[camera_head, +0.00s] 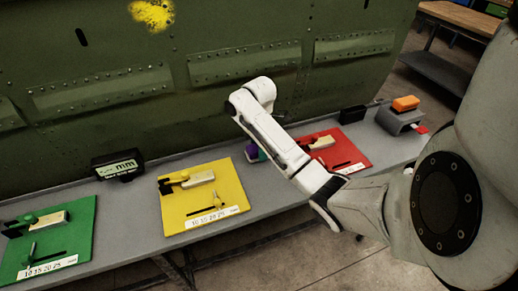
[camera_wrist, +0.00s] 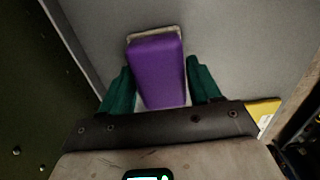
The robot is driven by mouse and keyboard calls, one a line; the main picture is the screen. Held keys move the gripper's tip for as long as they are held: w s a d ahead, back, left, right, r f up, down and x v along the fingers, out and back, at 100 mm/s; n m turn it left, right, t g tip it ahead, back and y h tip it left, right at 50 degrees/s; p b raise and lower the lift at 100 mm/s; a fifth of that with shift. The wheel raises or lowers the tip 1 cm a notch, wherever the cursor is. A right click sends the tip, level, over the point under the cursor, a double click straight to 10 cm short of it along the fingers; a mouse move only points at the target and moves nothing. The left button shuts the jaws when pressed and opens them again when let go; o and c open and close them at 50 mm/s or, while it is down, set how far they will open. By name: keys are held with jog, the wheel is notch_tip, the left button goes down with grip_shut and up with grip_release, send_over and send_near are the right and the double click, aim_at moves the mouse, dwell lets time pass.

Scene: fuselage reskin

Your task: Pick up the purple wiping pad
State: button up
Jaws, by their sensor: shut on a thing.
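The purple wiping pad (camera_wrist: 157,72) is a block with a pale edge around its base. In the wrist view it lies between the two green fingers of my gripper (camera_wrist: 157,92), which is shut on it. The arm hides the rest of the pad and gripper. The grey bench top surrounds the pad in the wrist view; I cannot tell whether the pad touches it.
The grey bench (camera_head: 146,189) runs below a riveted green fuselage panel (camera_head: 97,90). On it are a green board (camera_head: 77,222), a yellow board (camera_head: 175,211) and a red board (camera_head: 349,153) with tools, a black display (camera_head: 117,166), and an orange block (camera_head: 405,103) on a grey stand (camera_head: 398,122).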

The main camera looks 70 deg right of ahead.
jog(key=shift+r, duration=0.5)
jog(key=r, duration=0.1)
jog(key=r+p, duration=0.1)
jog(key=shift+s+r+p, duration=0.2)
jog(key=shift+r+p, duration=0.1)
jog(key=shift+r, duration=0.05)
jog(key=s+a+r+p, duration=0.4)
jog(key=s+r+p, duration=0.2)
jog(key=s, duration=0.7)
jog(key=shift+a+r, duration=0.15)
jog(key=shift+r, duration=1.25)
